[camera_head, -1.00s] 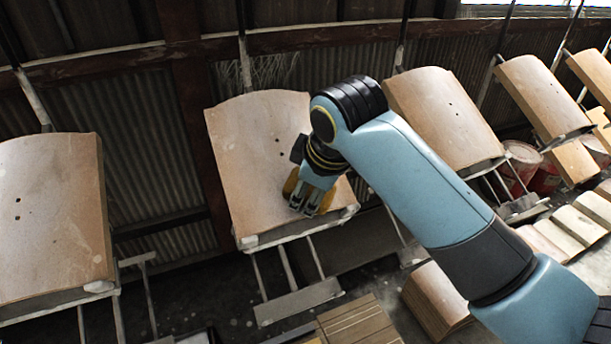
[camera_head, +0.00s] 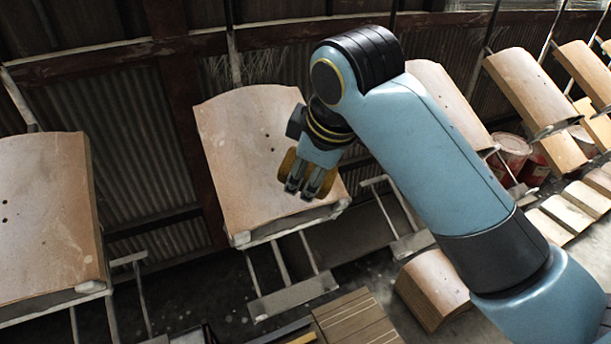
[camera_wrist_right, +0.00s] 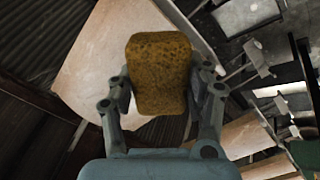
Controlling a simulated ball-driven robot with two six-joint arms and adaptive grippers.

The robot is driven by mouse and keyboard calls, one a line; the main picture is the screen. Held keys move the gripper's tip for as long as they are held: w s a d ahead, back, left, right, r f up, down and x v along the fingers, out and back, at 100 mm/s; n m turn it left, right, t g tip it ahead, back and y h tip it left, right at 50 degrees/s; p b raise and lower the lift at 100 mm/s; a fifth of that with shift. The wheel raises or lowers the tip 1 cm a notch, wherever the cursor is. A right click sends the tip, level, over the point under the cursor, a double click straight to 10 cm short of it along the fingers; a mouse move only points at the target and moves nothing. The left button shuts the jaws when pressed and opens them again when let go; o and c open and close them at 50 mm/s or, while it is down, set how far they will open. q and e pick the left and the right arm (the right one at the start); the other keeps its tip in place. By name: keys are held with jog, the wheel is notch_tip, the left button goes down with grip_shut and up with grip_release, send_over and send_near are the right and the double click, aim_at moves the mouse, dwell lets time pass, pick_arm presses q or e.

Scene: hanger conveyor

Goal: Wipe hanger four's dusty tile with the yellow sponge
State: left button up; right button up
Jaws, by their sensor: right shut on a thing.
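My right gripper (camera_head: 311,189) is shut on the yellow sponge (camera_head: 287,163). In the right wrist view the sponge (camera_wrist_right: 160,72) sits between both fingers, its face brownish yellow with darker specks. In the head view the gripper is in front of the lower right part of a curved tan tile (camera_head: 235,150) on a hanger. I cannot tell whether the sponge touches it. The tile has pale smudges and small dark holes. It also shows behind the sponge in the right wrist view (camera_wrist_right: 95,70). No hanger number is readable. My left gripper is not in view.
Another hanging tile (camera_head: 45,215) is at the left. More hanging tiles (camera_head: 525,90) stand to the right, one partly hidden behind my right arm. Stacked tiles (camera_head: 355,318) lie below, and red buckets (camera_head: 510,153) stand at the right.

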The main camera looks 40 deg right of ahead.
jog(key=shift+s+r, duration=0.1)
jog(key=shift+r, duration=0.1)
jog(key=shift+v, duration=1.5)
jog(key=shift+f, duration=0.1)
jog(key=shift+f, duration=0.15)
